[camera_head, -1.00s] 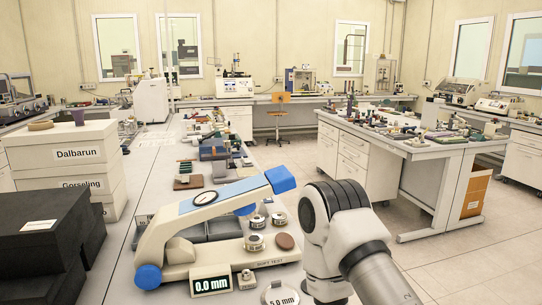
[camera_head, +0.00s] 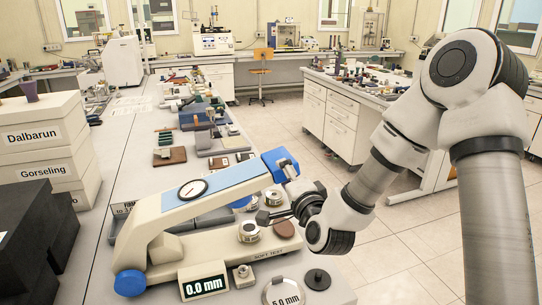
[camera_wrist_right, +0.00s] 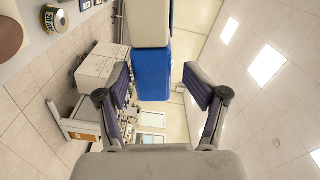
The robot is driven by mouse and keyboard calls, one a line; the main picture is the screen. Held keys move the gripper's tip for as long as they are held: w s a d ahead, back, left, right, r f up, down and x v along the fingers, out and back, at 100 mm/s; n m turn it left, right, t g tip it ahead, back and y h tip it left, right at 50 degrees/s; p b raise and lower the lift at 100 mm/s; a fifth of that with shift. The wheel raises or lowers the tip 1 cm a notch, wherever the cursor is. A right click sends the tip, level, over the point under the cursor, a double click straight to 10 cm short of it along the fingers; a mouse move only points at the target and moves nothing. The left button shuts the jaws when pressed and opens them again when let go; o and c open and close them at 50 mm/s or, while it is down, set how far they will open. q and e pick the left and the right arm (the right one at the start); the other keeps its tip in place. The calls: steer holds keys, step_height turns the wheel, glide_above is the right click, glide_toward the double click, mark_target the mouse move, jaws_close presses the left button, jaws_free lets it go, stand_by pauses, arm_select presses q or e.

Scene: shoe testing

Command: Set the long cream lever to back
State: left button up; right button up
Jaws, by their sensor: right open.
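The long cream lever (camera_head: 225,193) belongs to the cream soft-test device on the bench. It slopes up to the right, with a blue strip and round dial on top and a blue tip (camera_head: 281,164) at its raised end. My right gripper (camera_head: 275,192) is at that end, its fingers open. In the right wrist view the blue tip (camera_wrist_right: 154,75) and cream lever part (camera_wrist_right: 150,22) show between the spread fingers, with gaps on both sides. Neither finger visibly touches it. My left gripper is not in view.
Metal cylinders (camera_head: 249,231) and a brown disc (camera_head: 284,229) sit below the lever. A 5.0 mm disc (camera_head: 284,292) is at the front. White boxes (camera_head: 40,140) and a black block (camera_head: 35,235) stand at left.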

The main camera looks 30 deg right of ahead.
mark_target(277, 158)
steer(key=shift+w+d+r+p, duration=0.15)
steer(key=shift+w+r+p, duration=0.45)
steer(key=shift+w, duration=0.25)
steer(key=w, duration=0.1)
steer(key=w+d+f, duration=0.1)
steer(key=w, duration=0.1)
steer(key=w+p, duration=0.1)
steer(key=w, duration=0.1)
steer(key=shift+d+f, duration=0.2)
steer(key=shift+s+a+r, duration=0.15)
steer(key=shift+s+r, duration=0.1)
steer(key=shift+s, duration=0.15)
steer(key=shift+c, duration=0.4)
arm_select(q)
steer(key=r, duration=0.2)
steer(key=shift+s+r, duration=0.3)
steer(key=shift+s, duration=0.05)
arm_select(e)
jaws_close()
